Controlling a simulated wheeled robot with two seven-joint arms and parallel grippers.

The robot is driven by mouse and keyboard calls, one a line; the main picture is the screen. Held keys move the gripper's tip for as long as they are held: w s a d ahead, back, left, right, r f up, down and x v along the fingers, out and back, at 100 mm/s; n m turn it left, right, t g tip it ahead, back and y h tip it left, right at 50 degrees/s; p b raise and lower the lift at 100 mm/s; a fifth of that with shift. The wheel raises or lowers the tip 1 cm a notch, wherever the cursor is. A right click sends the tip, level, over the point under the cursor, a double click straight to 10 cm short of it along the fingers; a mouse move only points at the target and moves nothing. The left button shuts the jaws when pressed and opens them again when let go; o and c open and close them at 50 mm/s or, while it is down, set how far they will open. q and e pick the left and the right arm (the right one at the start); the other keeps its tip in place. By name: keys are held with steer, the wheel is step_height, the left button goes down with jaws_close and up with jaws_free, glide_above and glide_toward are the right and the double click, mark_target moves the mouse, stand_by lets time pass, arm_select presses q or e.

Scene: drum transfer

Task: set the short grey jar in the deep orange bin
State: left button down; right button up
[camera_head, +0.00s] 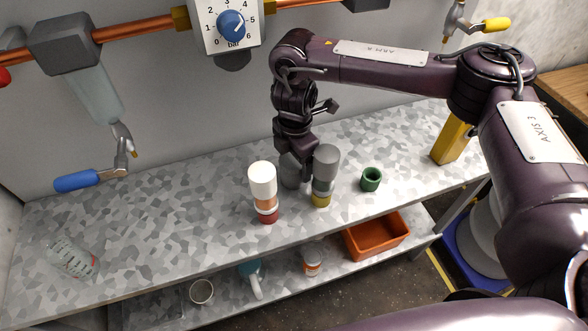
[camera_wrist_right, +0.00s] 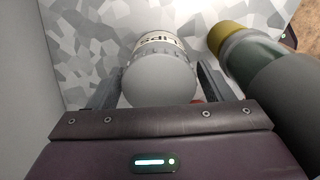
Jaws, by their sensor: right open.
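The short grey jar (camera_head: 290,172) stands on the speckled upper bench and is partly hidden by my right gripper (camera_head: 294,158). In the right wrist view the jar (camera_wrist_right: 160,80) shows a round grey lid and a partly visible printed label. My right gripper (camera_wrist_right: 160,92) is open, with one finger on each side of the jar; I cannot tell if either touches it. The deep orange bin (camera_head: 377,236) sits on the lower shelf, to the right and nearer. It looks empty. My left gripper is not in view.
A white-capped bottle (camera_head: 264,190) and a grey-capped bottle (camera_head: 324,175) stand close on either side of the jar. The grey-capped bottle (camera_wrist_right: 262,75) is near the right finger.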

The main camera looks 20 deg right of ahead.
step_height(320, 180, down, 3)
steer(key=shift+r, duration=0.15)
steer(key=shift+f, duration=0.3)
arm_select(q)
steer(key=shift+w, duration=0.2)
arm_select(e)
steer(key=shift+c, duration=0.2)
steer(key=c, duration=0.9)
steer(key=shift+c, duration=0.2)
steer(key=shift+r, duration=0.1)
